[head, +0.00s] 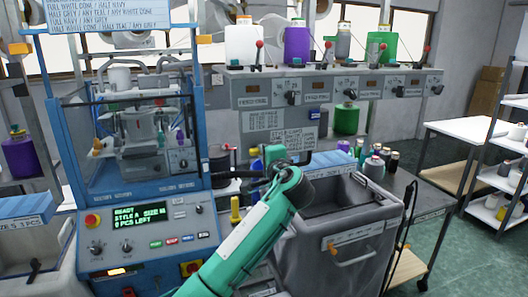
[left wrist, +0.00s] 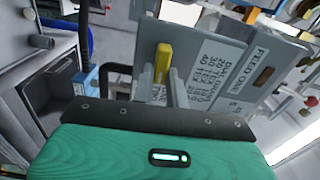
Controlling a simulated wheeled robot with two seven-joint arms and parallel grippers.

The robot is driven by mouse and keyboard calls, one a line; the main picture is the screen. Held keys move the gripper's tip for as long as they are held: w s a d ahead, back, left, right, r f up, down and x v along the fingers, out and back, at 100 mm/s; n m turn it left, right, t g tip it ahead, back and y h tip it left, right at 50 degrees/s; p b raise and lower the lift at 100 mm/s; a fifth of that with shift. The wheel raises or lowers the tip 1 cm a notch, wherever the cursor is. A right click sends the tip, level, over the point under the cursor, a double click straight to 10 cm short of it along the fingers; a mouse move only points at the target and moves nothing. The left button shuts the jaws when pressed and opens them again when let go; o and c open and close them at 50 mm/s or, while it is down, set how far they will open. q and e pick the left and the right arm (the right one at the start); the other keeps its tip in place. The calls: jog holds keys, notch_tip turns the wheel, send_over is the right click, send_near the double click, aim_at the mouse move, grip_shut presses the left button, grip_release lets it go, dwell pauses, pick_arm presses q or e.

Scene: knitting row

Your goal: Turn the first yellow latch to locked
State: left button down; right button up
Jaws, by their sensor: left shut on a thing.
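A narrow yellow latch (left wrist: 162,62) stands upright in front of a grey plate in the left wrist view. My left gripper (left wrist: 163,88) is shut on it, with the latch showing above and between the two fingers. In the head view my left gripper (head: 289,180) is seen from behind, at the end of the green arm right of the knitting machine (head: 200,120). My arm hides the fingertips and the held latch there. I cannot read the latch's locked or unlocked mark. My right gripper is in neither view.
A grey bin (head: 335,245) stands close right of my left arm. A black bent bar (left wrist: 112,72) is near the fingers, left of the latch. A grey plate lettered FEED ONE (left wrist: 245,65) is behind. Yarn cones (head: 297,45) stand on the rack above.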

pick_arm(q)
jog(key=shift+f+m, duration=0.1)
jog(key=shift+m, duration=0.3)
jog(key=c, duration=1.4)
grip_release()
jog(key=b+v, duration=0.5)
jog(key=v, duration=0.8)
jog(key=shift+s+d, duration=0.2)
jog(key=shift+s, duration=0.15)
